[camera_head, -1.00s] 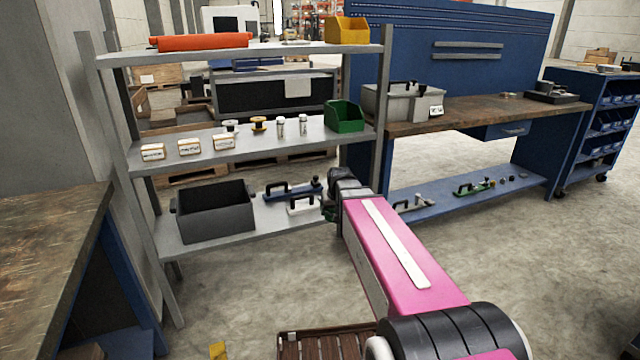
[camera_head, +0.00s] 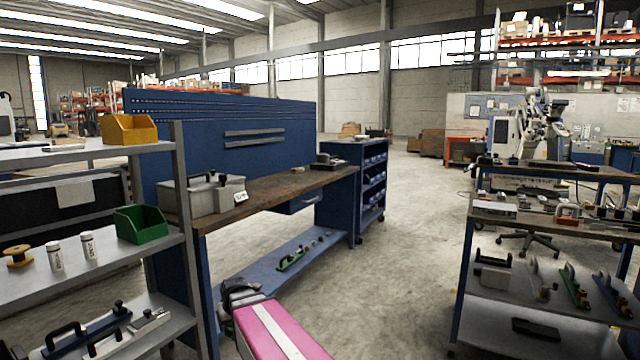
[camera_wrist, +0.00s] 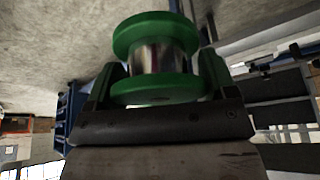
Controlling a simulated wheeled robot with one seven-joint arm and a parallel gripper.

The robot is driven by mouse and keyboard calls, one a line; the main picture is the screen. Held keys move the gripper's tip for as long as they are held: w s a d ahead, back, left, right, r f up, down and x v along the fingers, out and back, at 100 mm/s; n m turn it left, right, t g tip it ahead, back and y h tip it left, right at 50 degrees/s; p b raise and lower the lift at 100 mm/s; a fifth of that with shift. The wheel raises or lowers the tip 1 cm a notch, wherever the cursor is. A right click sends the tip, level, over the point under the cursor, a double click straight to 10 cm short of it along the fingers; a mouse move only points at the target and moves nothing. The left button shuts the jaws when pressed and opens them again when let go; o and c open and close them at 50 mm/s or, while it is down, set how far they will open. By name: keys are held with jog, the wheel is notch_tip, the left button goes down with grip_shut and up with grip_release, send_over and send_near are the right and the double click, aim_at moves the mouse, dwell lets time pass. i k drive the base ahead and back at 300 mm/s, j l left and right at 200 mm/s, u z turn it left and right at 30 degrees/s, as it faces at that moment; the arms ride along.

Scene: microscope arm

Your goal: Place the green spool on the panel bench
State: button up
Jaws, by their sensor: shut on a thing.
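The green spool (camera_wrist: 160,55) has green flanges and a shiny metallic core. It sits between the two fingers of my gripper (camera_wrist: 160,78) in the wrist view, and my gripper is shut on it. In the head view my gripper (camera_head: 240,292) is low in front of the panel bench, and the spool is hidden there. The panel bench (camera_head: 285,187) has a brown worktop, a blue back panel (camera_head: 225,125) and a blue lower shelf (camera_head: 262,268). My gripper appears below the worktop in the picture; its distance from the bench is unclear.
A grey toolbox (camera_head: 205,193) stands at the worktop's left end, and a dark device (camera_head: 327,162) lies at its right end. The worktop between them is mostly clear. A grey shelf rack (camera_head: 160,260) with a green bin (camera_head: 141,224) stands left. A blue cart (camera_head: 355,190) stands right.

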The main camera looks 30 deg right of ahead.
aim_at(281, 198)
jog(key=i+l+z, duration=0.3)
jog(key=i+l, duration=0.15)
jog(key=l, duration=0.25)
jog(key=i+l+z, duration=0.3)
jog(key=i+l, duration=0.25)
